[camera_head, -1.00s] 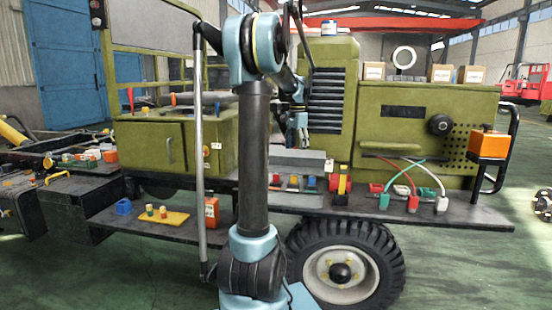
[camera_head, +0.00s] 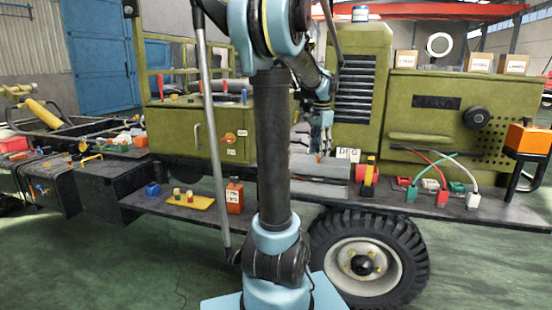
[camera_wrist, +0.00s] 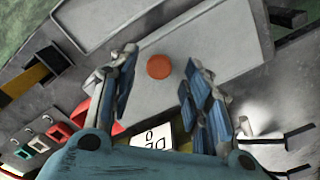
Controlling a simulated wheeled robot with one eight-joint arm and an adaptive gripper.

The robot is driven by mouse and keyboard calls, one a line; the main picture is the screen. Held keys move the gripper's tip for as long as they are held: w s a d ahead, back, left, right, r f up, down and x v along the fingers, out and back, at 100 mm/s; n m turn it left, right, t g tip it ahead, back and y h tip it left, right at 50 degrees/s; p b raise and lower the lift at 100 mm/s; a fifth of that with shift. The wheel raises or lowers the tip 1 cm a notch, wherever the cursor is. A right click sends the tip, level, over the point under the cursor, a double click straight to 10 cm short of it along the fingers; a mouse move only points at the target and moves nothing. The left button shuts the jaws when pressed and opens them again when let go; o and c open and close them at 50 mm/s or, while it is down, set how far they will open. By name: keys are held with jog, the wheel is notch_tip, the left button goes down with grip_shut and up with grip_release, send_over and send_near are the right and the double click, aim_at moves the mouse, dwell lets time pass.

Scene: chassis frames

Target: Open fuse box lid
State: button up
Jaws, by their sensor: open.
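The fuse box appears to be the low grey box (camera_head: 312,189) on the vehicle's side ledge, just right of my arm's column in the head view. In the wrist view its flat grey lid (camera_wrist: 205,45) lies down, with a round orange knob (camera_wrist: 159,67) on top. My gripper (camera_head: 321,150) hangs over the box, pointing down. In the wrist view my gripper (camera_wrist: 161,58) is open, one finger on each side of the knob. No contact with the knob is visible. A white label (camera_wrist: 152,137) shows beyond the gripper's palm.
Cable clips (camera_head: 430,185) lie further right along the ledge (camera_head: 400,208). An orange box (camera_head: 527,138) is at the far right. Left are a green cabinet (camera_head: 180,138) and a yellow tray (camera_head: 190,201).

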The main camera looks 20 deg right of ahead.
notch_tip(320, 180, up, 16)
jog(key=s+a+f+n, duration=0.4)
jog(key=a+f, duration=0.3)
jog(key=a, duration=0.3)
jog(key=s+a+f+n+t, duration=0.1)
jog(key=s+a+f+n, duration=0.3)
jog(key=a+f, duration=0.3)
jog(key=shift+s+a+f+n, duration=0.15)
jog(key=shift+a+f+n, duration=0.15)
jog(key=shift+a, duration=1.45)
